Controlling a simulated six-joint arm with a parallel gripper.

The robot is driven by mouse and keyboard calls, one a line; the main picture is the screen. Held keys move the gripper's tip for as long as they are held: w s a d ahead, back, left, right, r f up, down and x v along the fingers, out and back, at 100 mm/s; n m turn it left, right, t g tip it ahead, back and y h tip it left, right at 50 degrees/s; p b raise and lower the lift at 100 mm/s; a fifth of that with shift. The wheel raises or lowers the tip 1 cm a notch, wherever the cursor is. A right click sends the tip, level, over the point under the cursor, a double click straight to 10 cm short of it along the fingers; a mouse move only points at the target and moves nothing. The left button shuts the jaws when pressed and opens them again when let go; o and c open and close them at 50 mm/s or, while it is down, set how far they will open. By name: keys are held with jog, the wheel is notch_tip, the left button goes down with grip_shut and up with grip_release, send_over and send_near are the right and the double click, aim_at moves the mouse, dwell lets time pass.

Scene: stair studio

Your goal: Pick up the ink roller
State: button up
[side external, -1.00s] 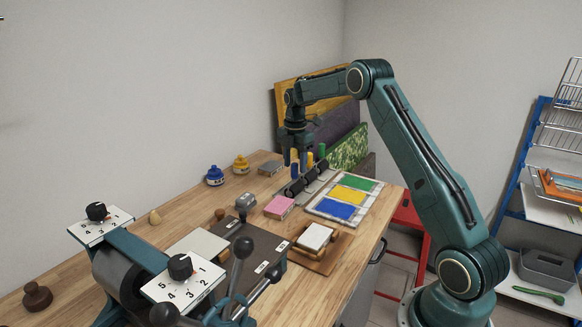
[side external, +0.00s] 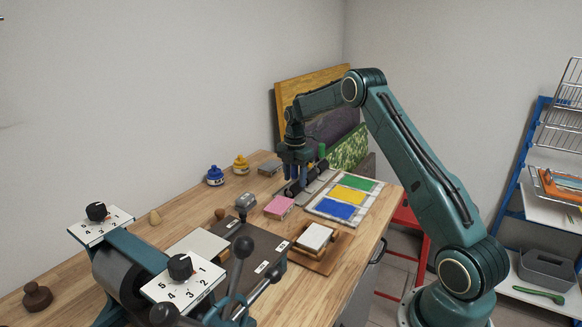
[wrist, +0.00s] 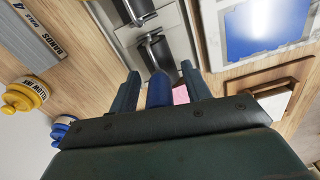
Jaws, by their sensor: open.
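The ink rollers stand in a row on a grey metal rack (side external: 314,189), with black rollers low and coloured handles up. In the wrist view a blue handle (wrist: 160,90) stands between the two fingers of my gripper (wrist: 160,84), with its black roller (wrist: 156,49) just beyond. My gripper (side external: 300,174) is open and points down over the rack in the side view. A finger lies on either side of the blue handle; whether either touches it I cannot tell. A second black roller (wrist: 137,7) shows farther up in the wrist view. My gripper hides most of the handles in the side view.
An ink tray with green, yellow and blue patches (side external: 355,195) lies right of the rack. A pink block (side external: 279,207) sits in front. Yellow (side external: 241,165) and blue (side external: 215,176) ink bottles stand left. Boards (side external: 348,150) lean behind. A press (side external: 150,270) fills the near bench.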

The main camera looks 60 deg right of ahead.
grip_shut()
jog(key=shift+r, duration=0.2)
notch_tip(320, 180, up, 20)
jog(key=shift+f, duration=0.2)
dwell(0.6)
dwell(0.4)
